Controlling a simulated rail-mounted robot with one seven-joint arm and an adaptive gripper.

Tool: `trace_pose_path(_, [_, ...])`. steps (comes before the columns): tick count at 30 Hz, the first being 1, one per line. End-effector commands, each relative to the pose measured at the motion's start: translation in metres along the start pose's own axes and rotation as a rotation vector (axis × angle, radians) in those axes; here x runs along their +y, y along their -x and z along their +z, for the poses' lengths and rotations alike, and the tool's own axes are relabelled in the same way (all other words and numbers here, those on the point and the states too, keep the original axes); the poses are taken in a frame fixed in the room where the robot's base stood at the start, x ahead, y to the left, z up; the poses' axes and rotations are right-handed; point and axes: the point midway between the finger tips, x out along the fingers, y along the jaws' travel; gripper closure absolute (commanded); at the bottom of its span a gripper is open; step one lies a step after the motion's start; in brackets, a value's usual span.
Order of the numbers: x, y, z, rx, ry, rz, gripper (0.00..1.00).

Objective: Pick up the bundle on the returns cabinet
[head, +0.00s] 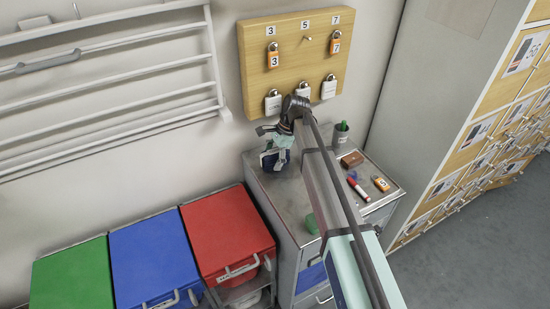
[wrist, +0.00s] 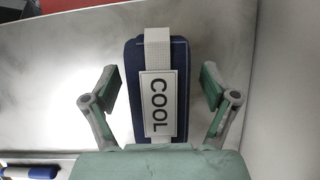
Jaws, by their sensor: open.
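The bundle is dark blue with a pale strap and a white label reading COOL. In the wrist view the bundle (wrist: 180,60) lies between the two open fingers of my gripper (wrist: 160,95), with a visible gap on each side. In the head view the bundle (head: 268,160) is at the back left of the grey returns cabinet (head: 290,205), partly hidden by my gripper (head: 273,135), which is over it. The lower end of the bundle is hidden by my gripper's palm in the wrist view.
A cup (head: 341,135), a brown block (head: 352,160), a red-and-white marker (head: 358,189) and an orange padlock (head: 381,184) stand to the right on the cabinet. A padlock board (head: 290,55) hangs on the wall behind. Red (head: 225,230), blue and green lids are at the left.

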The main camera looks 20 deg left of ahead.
Motion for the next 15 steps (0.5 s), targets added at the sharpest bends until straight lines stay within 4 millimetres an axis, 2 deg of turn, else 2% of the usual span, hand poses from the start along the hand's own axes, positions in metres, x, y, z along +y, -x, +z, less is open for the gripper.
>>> trace_pose_path(15, [0.0000,-0.0040,-0.0017,0.000,0.000,0.000,0.15])
